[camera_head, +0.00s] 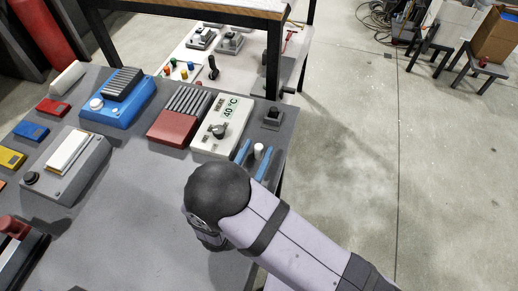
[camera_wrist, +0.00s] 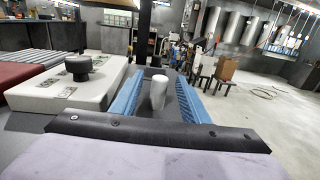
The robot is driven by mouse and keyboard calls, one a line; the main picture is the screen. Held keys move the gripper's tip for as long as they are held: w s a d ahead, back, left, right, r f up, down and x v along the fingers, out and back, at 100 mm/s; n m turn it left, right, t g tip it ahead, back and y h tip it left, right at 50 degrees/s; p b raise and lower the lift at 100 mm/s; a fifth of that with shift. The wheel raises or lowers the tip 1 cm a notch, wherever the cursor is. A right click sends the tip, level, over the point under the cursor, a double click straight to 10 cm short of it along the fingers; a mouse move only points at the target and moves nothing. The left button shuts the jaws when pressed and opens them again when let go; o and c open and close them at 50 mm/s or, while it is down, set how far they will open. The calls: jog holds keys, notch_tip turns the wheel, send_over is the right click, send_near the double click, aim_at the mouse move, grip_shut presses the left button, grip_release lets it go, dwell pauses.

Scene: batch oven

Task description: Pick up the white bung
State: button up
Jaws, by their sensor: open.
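The white bung (camera_head: 258,151) stands upright near the right edge of the grey table, in front of a small dark block. It also shows in the wrist view (camera_wrist: 159,92), between the two blue fingers. My gripper (camera_head: 254,152) is open, with one blue finger on each side of the bung. In the wrist view the gripper (camera_wrist: 156,92) shows gaps between the bung and both fingers. My arm comes in from the lower right in the head view.
A white controller box with a black knob (camera_head: 221,128) stands close left of my gripper. The small dark block with a knob (camera_head: 273,117) is just behind. A red ribbed block (camera_head: 179,120) and blue device (camera_head: 117,99) stand further left. The table front (camera_head: 130,215) is clear.

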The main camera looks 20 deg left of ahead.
jog(key=shift+w+d+r+p, duration=0.15)
jog(key=shift+w+p, duration=0.85)
jog(key=shift+w, duration=1.95)
grip_shut()
